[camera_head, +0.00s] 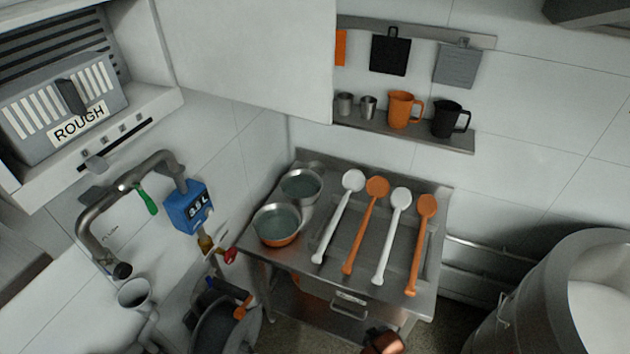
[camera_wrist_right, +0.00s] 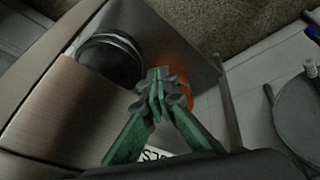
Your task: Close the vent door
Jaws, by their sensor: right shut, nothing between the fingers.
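The white vent door (camera_head: 245,50) is a large flat panel at the top of the head view. It stands swung open from the white cabinet at the upper left, whose bay holds a grey slatted unit (camera_head: 62,105) labelled ROUGH. My right gripper (camera_wrist_right: 160,82) shows in the right wrist view, with green fingers shut together and empty. It is in front of an orange object, apart from the door, which is not seen in that view. My left gripper is not in view.
A steel table (camera_head: 345,275) holds two bowls and several white and orange paddles. A wall shelf (camera_head: 420,135) carries mugs and cups. A blue meter (camera_head: 185,207) hangs on a pipe at left. A large steel drum (camera_head: 540,300) stands at right.

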